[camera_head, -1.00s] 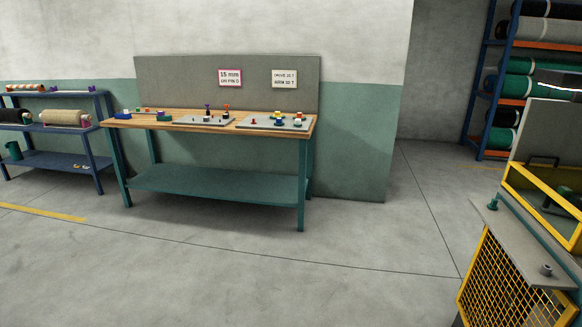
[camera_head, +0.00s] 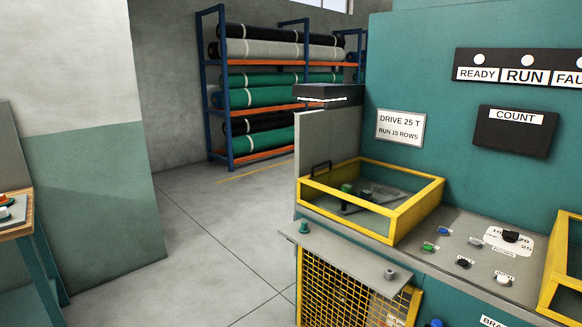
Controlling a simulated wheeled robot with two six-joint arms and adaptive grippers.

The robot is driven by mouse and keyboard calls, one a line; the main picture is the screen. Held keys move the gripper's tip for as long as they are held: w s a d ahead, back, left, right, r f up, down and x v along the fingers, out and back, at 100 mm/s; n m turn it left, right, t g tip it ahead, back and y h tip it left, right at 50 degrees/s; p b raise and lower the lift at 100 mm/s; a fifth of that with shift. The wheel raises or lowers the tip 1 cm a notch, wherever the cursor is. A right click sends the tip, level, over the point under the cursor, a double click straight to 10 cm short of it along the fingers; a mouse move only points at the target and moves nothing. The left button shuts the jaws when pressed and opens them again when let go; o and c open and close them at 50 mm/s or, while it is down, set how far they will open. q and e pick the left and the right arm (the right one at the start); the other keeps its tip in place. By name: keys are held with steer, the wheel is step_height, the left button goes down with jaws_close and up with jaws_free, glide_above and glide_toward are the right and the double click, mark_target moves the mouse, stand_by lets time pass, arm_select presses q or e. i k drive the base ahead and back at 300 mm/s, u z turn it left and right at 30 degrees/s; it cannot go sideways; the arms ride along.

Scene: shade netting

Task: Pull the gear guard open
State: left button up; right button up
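A yellow mesh guard (camera_head: 345,290) stands upright on the front of the teal machine, below a grey ledge. It looks shut, and its lower part is cut off by the picture's bottom edge. Behind the mesh the inside is too dim to make out. Above the ledge is a yellow-framed box (camera_head: 400,222) with see-through sides and green and dark parts inside. I cannot tell for sure which of the two is the gear guard. Neither of my grippers is in view.
The teal machine (camera_head: 470,190) fills the right, with a sloped control panel (camera_head: 470,262) of several knobs and buttons. A rack (camera_head: 231,155) of netting rolls stands behind. Open floor (camera_head: 200,255) lies left of the machine; a workbench edge (camera_head: 15,230) is at far left.

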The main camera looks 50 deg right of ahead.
mark_target(399, 212)
steer(key=z, duration=0.55)
steer(key=i, duration=0.95)
steer(key=z, duration=1.9)
steer(key=i, duration=1.1)
steer(key=z, duration=0.75)
